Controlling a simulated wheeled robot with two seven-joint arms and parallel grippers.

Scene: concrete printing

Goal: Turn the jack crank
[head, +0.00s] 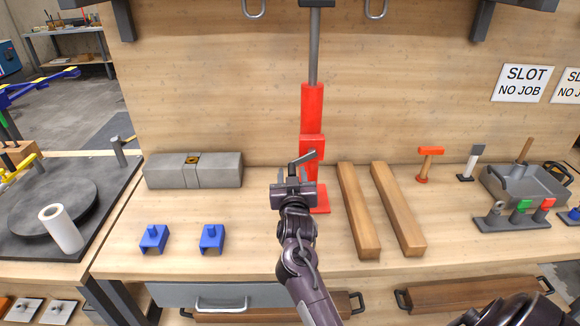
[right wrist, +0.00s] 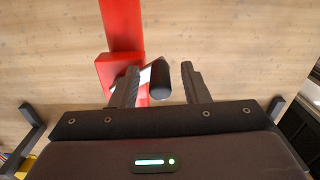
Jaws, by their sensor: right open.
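The red jack (head: 312,105) stands upright on the bench against the wooden back panel, with a grey rod above it. My right gripper (head: 292,174) is at the crank, in front of the jack's lower part. In the right wrist view, the gripper (right wrist: 160,72) is open, and the black crank grip (right wrist: 160,80) lies between its two fingers, nearer the left one. The red jack body (right wrist: 122,30) is behind. I cannot tell whether a finger touches the grip. My left gripper is not in view.
Two wooden beams (head: 358,212) lie just right of the jack. A grey block (head: 215,172) and two blue clamps (head: 212,238) are to the left. A grey tray (head: 520,186) and small tools stand far right. The bench front between clamps and jack is clear.

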